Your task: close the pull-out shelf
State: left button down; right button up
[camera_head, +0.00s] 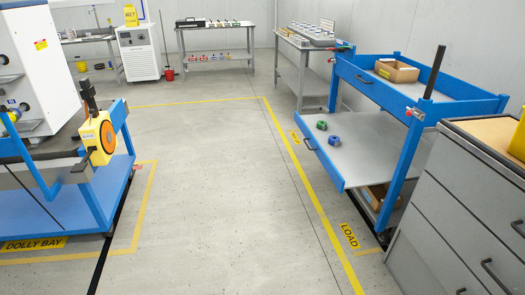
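The pull-out shelf (372,152) is on the blue cart (410,145) at the right. It is a grey board with a blue front edge and a dark handle (308,143) at its left side. It sticks out well to the left of the cart's frame, so it stands open. A green roll (321,125) and a blue roll (334,140) lie on it near the front edge. Neither of my grippers shows in the head view.
The cart's upper tray (440,108) holds a cardboard box (396,70). Another box (377,197) sits below the shelf. A grey drawer cabinet (455,220) stands close at the front right. A blue dolly (75,195) with machinery is at left. The floor between is clear.

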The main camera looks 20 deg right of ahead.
aim_at(363, 159)
jog(key=u, duration=0.3)
jog(key=i, duration=1.1)
jog(key=z, duration=0.3)
jog(key=i, duration=2)
jog(key=z, duration=1.9)
jog(key=i, duration=0.75)
jog(key=z, duration=0.65)
